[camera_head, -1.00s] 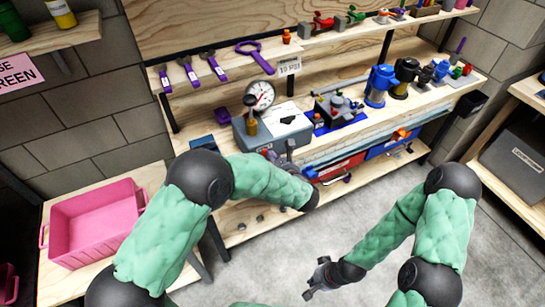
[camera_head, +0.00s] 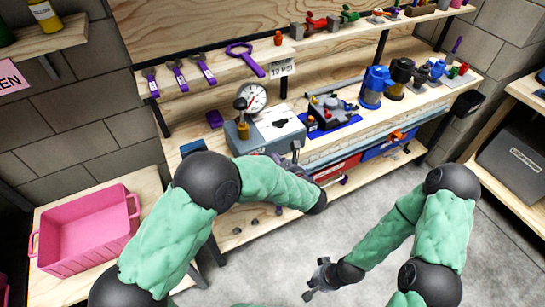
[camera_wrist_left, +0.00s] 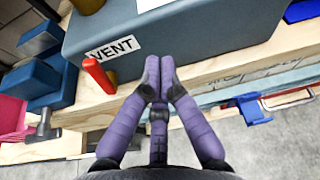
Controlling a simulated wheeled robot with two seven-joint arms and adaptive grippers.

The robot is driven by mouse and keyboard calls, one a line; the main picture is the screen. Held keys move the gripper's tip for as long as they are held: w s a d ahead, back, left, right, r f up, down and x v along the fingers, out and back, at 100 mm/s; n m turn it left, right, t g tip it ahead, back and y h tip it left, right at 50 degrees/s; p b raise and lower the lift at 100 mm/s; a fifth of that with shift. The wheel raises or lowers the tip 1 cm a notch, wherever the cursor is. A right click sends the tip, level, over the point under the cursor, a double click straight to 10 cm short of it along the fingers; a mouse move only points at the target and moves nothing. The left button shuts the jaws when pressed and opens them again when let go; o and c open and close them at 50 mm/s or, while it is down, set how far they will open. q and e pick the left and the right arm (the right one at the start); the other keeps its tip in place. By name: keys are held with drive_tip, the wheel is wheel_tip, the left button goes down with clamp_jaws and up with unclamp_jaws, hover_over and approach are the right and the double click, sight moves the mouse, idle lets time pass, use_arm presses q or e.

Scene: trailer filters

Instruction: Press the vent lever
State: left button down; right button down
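The vent lever (camera_wrist_left: 98,74) is a red bar at the left of the VENT label (camera_wrist_left: 112,48) on the front of a blue-grey box. In the head view this box (camera_head: 262,140) stands on the bench with a dial gauge (camera_head: 252,97) on it. The lever is not clearly visible there. My left gripper (camera_wrist_left: 159,82) has its fingertips together, empty, in front of the box and right of the lever, apart from it. In the head view my left gripper (camera_head: 294,154) is partly hidden by my forearm. My right gripper (camera_head: 314,278) hangs over the floor with spread fingers, empty.
A pink bin (camera_head: 85,228) stands at the left. Tools hang above the bench, and a vice on a blue mat (camera_head: 335,120) and a blue canister (camera_head: 374,87) stand right of the box. The bench edge (camera_wrist_left: 240,68) lies just below the left gripper. Open floor lies in front.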

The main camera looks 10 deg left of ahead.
use_arm(q)
drive_tip(key=s+d+r+p, duration=0.1)
drive_tip(key=s+d+p, duration=0.1)
drive_tip(key=s, duration=0.7)
drive_tip(key=shift+s+r, duration=0.15)
drive_tip(key=s+a+f+n+g+h, duration=0.1)
drive_tip(key=s+a+f+n+g, duration=0.25)
drive_tip(key=s+f+g, duration=0.35)
drive_tip(key=s+a+f+n+g+h, duration=0.1)
drive_tip(key=s+a+f+n+g, duration=0.25)
drive_tip(key=s+f, duration=0.45)
drive_tip(key=s+d+f+n+g+h, duration=0.5)
drive_tip(key=s+f+n+h, duration=0.4)
drive_tip(key=n, duration=0.4)
drive_tip(key=w+a+f+n+t, duration=0.1)
drive_tip(key=n, duration=0.2)
drive_tip(key=w+a+n+t, duration=0.1)
drive_tip(key=n, duration=0.2)
drive_tip(key=w+a+f+n+t, duration=0.1)
drive_tip(key=n, duration=0.3)
drive_tip(key=shift+w+a+f+t, duration=0.1)
drive_tip(key=shift+a+f+t, duration=0.2)
drive_tip(key=shift+f+t, duration=0.05)
